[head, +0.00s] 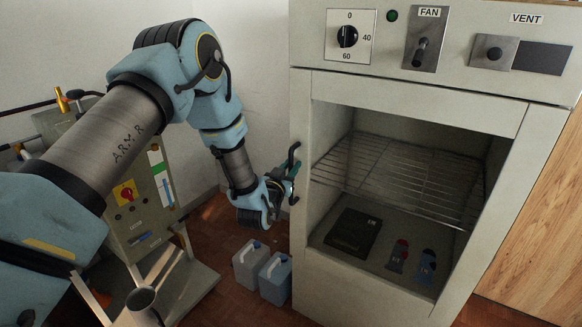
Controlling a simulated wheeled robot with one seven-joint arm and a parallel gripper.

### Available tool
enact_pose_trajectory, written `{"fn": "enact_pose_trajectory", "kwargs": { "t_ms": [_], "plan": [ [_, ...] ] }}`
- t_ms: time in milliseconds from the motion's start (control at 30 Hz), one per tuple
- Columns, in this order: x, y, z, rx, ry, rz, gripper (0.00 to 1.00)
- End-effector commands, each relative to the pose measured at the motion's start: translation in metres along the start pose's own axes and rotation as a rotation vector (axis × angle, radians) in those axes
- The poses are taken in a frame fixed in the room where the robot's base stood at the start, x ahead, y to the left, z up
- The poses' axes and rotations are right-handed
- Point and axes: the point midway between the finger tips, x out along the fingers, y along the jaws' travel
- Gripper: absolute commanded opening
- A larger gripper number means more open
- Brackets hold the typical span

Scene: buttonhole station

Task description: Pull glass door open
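The light grey cabinet (345,296) stands at the right, its front framing a large rectangular window. Through the window I see its inside clearly. The glass itself is hard to make out, and I cannot tell whether the door is ajar. A dark handle (293,158) sticks out at the left edge of the front. My gripper (287,186) is at this handle, overlapping its lower part. The fingers are small and dark against it, so I cannot tell whether they are closed on it or only beside it.
Inside are a wire rack (400,178), a black box (353,232), a red-capped bottle (398,257) and a blue bottle (426,266). A wheeled machine (140,215) stands left.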

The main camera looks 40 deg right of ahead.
Motion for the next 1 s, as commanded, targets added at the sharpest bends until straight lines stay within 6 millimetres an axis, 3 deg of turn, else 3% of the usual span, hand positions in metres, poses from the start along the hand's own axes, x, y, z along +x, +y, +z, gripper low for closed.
{"fn": "enact_pose_trajectory", "kwargs": {
  "t_ms": [233,1000],
  "plan": [
    [-0.0001,0.0000,-0.0002,0.000,0.000,0.000,0.00],
    [-0.0001,0.0000,-0.0004,0.000,0.001,0.000,0.00]
  ]
}}
